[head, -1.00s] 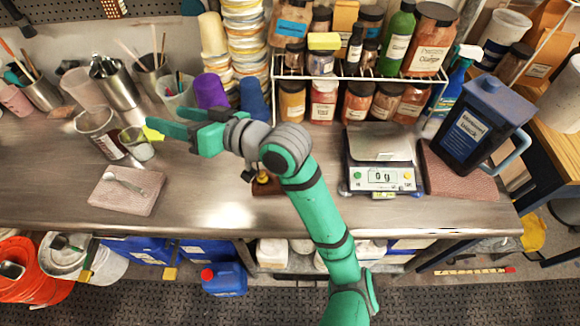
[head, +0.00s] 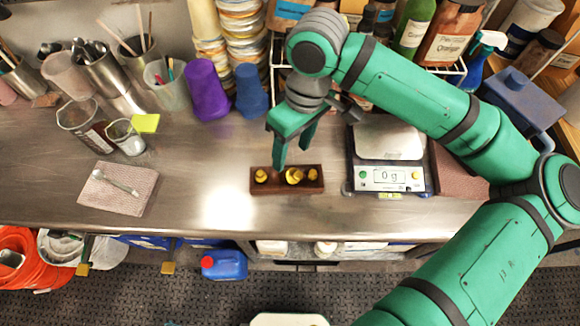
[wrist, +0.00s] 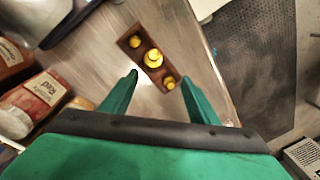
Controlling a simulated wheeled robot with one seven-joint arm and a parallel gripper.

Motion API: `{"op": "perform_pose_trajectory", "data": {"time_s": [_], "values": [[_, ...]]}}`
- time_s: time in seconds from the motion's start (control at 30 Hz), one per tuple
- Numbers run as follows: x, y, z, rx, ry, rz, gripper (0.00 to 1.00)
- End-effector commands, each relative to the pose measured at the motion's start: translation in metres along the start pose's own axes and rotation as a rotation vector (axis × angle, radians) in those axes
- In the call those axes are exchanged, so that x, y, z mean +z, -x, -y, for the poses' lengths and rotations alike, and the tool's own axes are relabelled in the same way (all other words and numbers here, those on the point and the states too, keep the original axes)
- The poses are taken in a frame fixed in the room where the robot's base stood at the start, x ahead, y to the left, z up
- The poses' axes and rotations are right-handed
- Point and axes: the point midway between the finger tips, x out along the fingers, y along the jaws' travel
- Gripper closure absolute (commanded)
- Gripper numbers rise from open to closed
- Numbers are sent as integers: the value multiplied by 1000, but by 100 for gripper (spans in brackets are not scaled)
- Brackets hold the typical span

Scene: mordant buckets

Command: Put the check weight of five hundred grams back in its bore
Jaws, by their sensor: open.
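A dark wooden block (head: 317,187) lies on the steel bench left of the scale and holds brass-yellow weights. A small one (head: 261,176) is at its left end, a larger one (head: 294,176) is right of the middle, and another small one (head: 312,174) is at the right end. The wrist view shows the block (wrist: 125,33) with the larger weight (wrist: 153,58) between the two small ones. I cannot tell how deep the larger one sits or which is five hundred grams. My gripper (head: 291,150) is open and empty, pointing down above the block; its fingers (wrist: 160,82) are apart.
The scale (head: 390,160) right of the block reads 0 g with an empty pan. A spice rack, blue cup (head: 251,90) and purple cup (head: 207,97) stand behind. A spoon lies on a pink cloth (head: 118,190) at left. The bench between cloth and block is clear.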

Motion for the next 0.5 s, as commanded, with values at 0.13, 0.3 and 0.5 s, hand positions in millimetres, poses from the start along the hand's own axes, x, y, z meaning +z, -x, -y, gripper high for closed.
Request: {"op": "perform_pose_trajectory", "data": {"time_s": [0.13, 0.3, 0.5], "values": [[13, -2, -5, 12, -17, 45, 45], [15, -26, -6, 12, -17, 48, 45], [15, -49, -6, 12, -17, 46, 45]]}}
